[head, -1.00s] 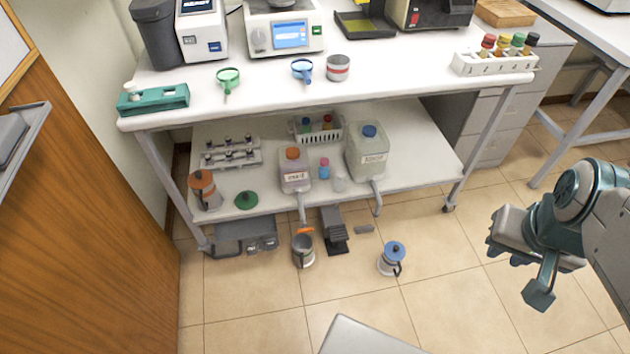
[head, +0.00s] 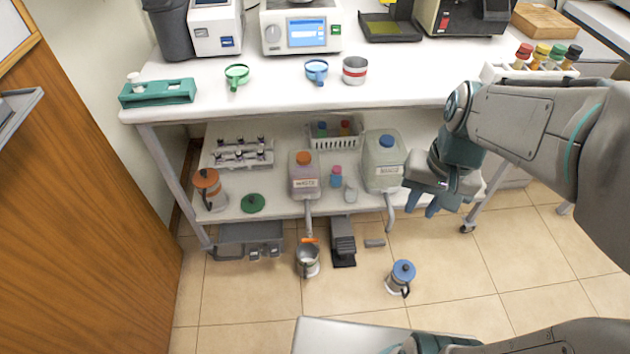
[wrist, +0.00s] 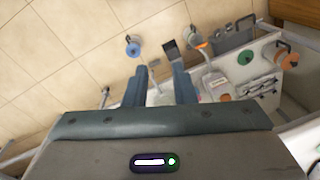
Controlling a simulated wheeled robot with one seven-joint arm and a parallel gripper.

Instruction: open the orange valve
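The orange valve (head: 310,241) is a small orange lever at the lower end of the pipe (head: 308,218) from the orange-capped container (head: 304,178). The container stands on the lower shelf. A metal pot (head: 307,262) stands on the floor just below the valve. The valve also shows in the wrist view (wrist: 202,46), right of my fingers.
A blue-lidded pot (head: 401,278) stands on the floor to the right. A dark pedal-like object (head: 343,243) and a grey box (head: 249,236) are near the valve. The shelf edge (head: 270,216) and table legs bound the space; the front floor has free room.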

